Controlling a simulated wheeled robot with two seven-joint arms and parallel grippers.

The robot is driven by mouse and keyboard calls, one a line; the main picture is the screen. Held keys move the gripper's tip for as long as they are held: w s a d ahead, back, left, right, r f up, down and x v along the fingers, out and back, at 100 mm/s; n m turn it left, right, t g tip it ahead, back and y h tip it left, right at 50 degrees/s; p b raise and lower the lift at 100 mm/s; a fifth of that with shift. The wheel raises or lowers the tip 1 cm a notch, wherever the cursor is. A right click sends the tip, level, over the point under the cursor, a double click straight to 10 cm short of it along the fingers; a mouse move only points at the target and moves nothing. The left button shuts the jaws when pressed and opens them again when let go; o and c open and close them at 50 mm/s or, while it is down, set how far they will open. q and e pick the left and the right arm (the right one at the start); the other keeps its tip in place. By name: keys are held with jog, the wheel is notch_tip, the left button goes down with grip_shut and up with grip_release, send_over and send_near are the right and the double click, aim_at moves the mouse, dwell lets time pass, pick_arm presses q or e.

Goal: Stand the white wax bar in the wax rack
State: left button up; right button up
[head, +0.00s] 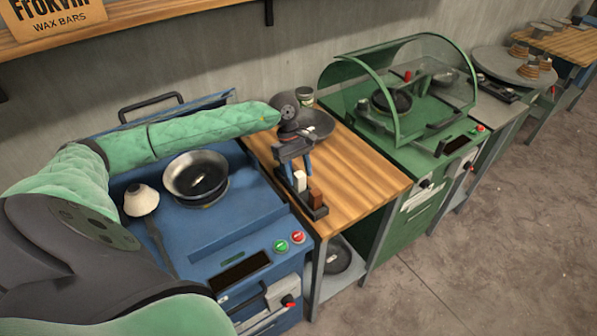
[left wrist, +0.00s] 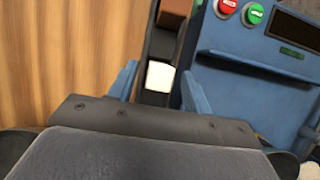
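The white wax bar (head: 300,182) stands upright in the dark wax rack (head: 321,212), near the front left edge of the wooden table. A brown bar (head: 316,199) stands in the rack nearer the front. My left gripper (head: 298,173) is above the rack, its blue fingers pointing down. In the left wrist view the white bar (left wrist: 160,76) lies between the spread fingers, with gaps on both sides. The brown bar (left wrist: 174,12) shows beyond it, and the dark rack (left wrist: 161,48) runs under both. The bar's lower end is hidden. My right gripper is out of view.
A blue machine (head: 235,232) with a pan (head: 196,176) and a white-headed tool (head: 141,201) stands left of the wooden table (head: 365,180). A dark bowl (head: 318,124) and a small jar (head: 305,96) sit behind the gripper. A green hooded machine (head: 425,130) stands right. The table's right part is clear.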

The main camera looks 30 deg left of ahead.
pick_arm(q)
jog(key=shift+r, duration=0.1)
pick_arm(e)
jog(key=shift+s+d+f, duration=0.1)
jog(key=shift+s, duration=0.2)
pick_arm(q)
jog(key=shift+w+a+r, duration=0.1)
jog(key=shift+a+r, duration=0.05)
jog(key=shift+r, duration=0.1)
jog(key=shift+w+a+r+b, duration=0.1)
jog(key=shift+a+r+b, duration=0.2)
jog(key=shift+r, duration=0.3)
jog(key=b+v, duration=0.3)
jog(key=v, duration=0.7)
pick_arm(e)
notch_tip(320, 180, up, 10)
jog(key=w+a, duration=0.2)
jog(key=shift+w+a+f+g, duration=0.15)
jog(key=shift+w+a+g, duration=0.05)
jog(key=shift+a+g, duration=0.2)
pick_arm(q)
jog(key=shift+r, duration=0.1)
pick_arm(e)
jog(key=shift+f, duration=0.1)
